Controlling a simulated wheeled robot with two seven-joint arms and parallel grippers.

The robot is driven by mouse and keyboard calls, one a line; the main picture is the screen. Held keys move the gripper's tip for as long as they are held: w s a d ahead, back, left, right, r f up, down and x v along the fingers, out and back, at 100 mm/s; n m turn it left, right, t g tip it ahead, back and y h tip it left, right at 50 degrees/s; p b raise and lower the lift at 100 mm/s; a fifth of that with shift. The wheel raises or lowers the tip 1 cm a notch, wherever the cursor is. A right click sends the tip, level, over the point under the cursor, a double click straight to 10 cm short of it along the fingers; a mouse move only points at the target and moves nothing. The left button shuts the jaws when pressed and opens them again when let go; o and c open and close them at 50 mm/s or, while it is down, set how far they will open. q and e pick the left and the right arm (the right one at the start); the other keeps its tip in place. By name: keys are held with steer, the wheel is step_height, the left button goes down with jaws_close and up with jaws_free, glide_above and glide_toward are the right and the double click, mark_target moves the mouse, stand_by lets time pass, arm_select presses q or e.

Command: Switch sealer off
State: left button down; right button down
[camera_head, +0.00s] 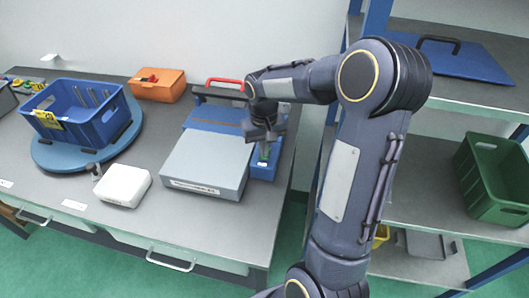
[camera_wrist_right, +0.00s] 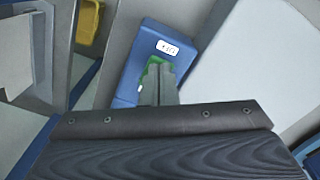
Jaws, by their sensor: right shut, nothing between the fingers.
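The sealer stands near the right end of the bench, with a blue body (camera_head: 212,116), a red lift handle (camera_head: 224,82) and a light grey plate (camera_head: 207,165) in front. Its blue control box (camera_head: 265,171) is at the plate's right side and also shows in the right wrist view (camera_wrist_right: 131,82), with a small white display (camera_wrist_right: 167,48). A green switch (camera_wrist_right: 152,63) on that box is partly covered by my right gripper (camera_wrist_right: 160,88). The gripper (camera_head: 264,155) is shut and empty, pointing down at the switch; I cannot tell whether it touches. My left gripper is out of view.
A white box (camera_head: 122,185) lies left of the sealer. A blue crate (camera_head: 88,126) stands on a round blue turntable (camera_head: 60,158), and an orange case (camera_head: 158,86) is behind. Shelves with a green bin (camera_head: 490,175) stand at the right, beyond my arm.

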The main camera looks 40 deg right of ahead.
steer(key=shift+f, duration=0.3)
steer(key=shift+r+p, duration=2.7)
steer(key=shift+r, duration=0.85)
steer(key=s+a+r+n+t+y, duration=0.1)
steer(key=s+a+r+t+y, duration=0.1)
steer(key=s+a, duration=0.5)
steer(key=s+a+r+n+t+y, duration=0.1)
steer(key=s+a+r+t, duration=0.2)
steer(key=s+a, duration=0.5)
steer(key=s+r, duration=0.1)
steer(key=s, duration=0.3)
steer(key=shift+s+a+r+n+t+y, duration=0.2)
steer(key=shift+a+n+t+y, duration=0.1)
steer(key=shift+y, duration=0.1)
